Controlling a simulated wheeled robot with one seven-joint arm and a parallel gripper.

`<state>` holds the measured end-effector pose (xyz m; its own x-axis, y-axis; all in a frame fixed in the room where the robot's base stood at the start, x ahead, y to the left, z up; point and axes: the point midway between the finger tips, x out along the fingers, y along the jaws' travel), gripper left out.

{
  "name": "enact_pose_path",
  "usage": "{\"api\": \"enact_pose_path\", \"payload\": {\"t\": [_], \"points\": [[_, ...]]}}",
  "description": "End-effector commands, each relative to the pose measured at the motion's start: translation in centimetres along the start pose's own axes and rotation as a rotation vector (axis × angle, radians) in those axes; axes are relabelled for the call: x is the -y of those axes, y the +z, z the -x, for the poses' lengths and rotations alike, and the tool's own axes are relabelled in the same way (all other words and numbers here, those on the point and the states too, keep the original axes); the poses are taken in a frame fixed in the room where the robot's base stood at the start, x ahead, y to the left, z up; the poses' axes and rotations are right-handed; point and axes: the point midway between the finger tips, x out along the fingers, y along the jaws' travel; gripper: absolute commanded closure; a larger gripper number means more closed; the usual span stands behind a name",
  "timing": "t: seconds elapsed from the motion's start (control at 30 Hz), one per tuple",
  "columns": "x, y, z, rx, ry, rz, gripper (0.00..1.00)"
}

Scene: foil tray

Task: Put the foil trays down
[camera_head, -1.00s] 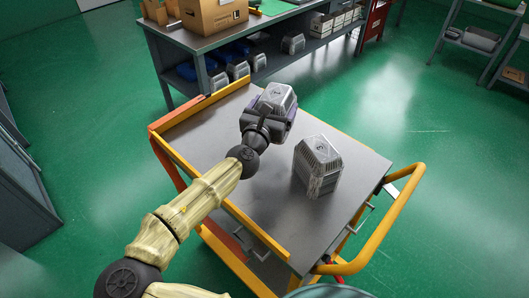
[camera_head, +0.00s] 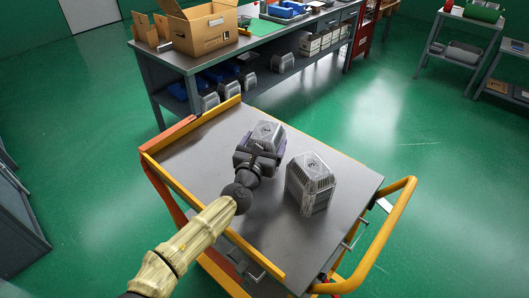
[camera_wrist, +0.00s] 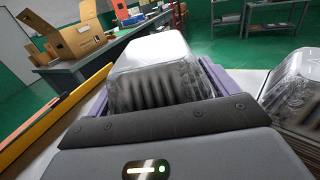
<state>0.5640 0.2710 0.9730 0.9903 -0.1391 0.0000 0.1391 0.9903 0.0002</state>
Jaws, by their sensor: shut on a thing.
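My gripper (camera_head: 257,157) is shut on a stack of foil trays (camera_head: 267,134), over the middle of the cart top. In the wrist view the held foil trays (camera_wrist: 155,75) sit upside down between the purple jaws, their ridged sides facing me. In the head view my gripper hides their lower part, and I cannot tell whether they touch the cart. A second stack of foil trays (camera_head: 311,183) stands on the cart, just right of my gripper; its edge also shows in the wrist view (camera_wrist: 293,98).
The cart top (camera_head: 200,160) is grey, with a yellow rail (camera_head: 215,113) at the back left and a yellow handle (camera_head: 385,235) at the right. Its left part is clear. A workbench (camera_head: 180,60) with a cardboard box (camera_head: 207,30) stands behind.

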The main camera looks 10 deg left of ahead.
Motion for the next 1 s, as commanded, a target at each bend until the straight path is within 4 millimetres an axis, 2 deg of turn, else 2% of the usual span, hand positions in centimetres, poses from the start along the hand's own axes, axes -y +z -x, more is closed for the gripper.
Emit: {"api": "enact_pose_path", "payload": {"t": [0.13,0.37,0.73,0.77,0.8,1.0], "points": [[0.0,-0.6,0.0,0.0,0.001,0.002,0.43],[0.0,-3.5,0.0,0.001,0.0,0.002,0.43],[0.1,-4.0,-0.1,0.001,-0.001,0.001,0.43],[0.1,-4.0,0.0,0.0,-0.001,0.001,0.1],[0.0,-3.9,0.0,0.0,0.0,0.001,0.02],[-0.2,-3.9,0.1,0.0,0.004,0.001,0.0]]}}
